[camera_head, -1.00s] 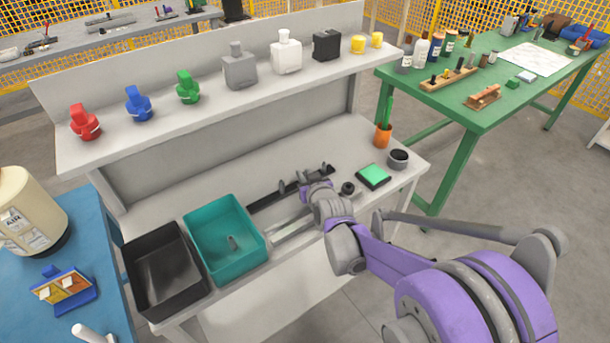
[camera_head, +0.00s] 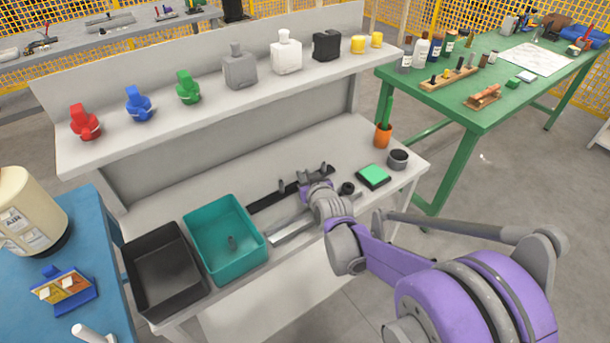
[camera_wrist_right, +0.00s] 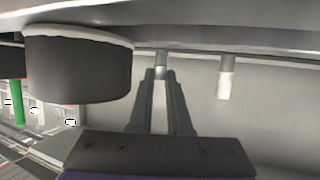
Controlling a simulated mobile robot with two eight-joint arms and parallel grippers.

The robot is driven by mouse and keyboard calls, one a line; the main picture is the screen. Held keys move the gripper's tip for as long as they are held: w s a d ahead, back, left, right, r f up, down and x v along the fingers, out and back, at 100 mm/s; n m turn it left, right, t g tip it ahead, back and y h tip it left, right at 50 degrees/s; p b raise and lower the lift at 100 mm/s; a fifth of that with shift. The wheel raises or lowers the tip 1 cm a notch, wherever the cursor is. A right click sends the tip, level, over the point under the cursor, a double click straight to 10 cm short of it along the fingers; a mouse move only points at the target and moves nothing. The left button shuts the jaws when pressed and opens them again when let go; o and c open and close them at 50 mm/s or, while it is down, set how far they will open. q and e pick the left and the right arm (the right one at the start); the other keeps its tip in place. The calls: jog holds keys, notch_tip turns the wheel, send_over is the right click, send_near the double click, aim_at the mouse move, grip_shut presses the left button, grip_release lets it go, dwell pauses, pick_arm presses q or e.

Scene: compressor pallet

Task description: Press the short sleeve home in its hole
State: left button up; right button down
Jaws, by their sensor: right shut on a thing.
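My right gripper (camera_head: 306,178) is low over the dark strip (camera_head: 262,200) on the white workbench. In the right wrist view its two fingers (camera_wrist_right: 160,74) are shut on a small grey sleeve (camera_wrist_right: 160,65), which looks like the short sleeve. The sleeve's other end meets a pale grey surface (camera_wrist_right: 190,42) along the top of that view. How deep it sits, and the hole itself, cannot be seen. A longer sleeve or pin (camera_wrist_right: 225,80) with a pale end stands apart to the right. My left gripper is not in view.
A wide black round part (camera_wrist_right: 78,68) is close left of the fingers in the wrist view. On the bench are a teal bin (camera_head: 257,235), a black bin (camera_head: 200,277), a green-topped pad (camera_head: 373,175) and a dark cup (camera_head: 398,160). The bench behind the strip is clear.

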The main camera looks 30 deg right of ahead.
jog(key=shift+r, duration=0.1)
dwell(0.8)
jog(key=shift+r+p, duration=2.4)
jog(key=shift+r, duration=0.55)
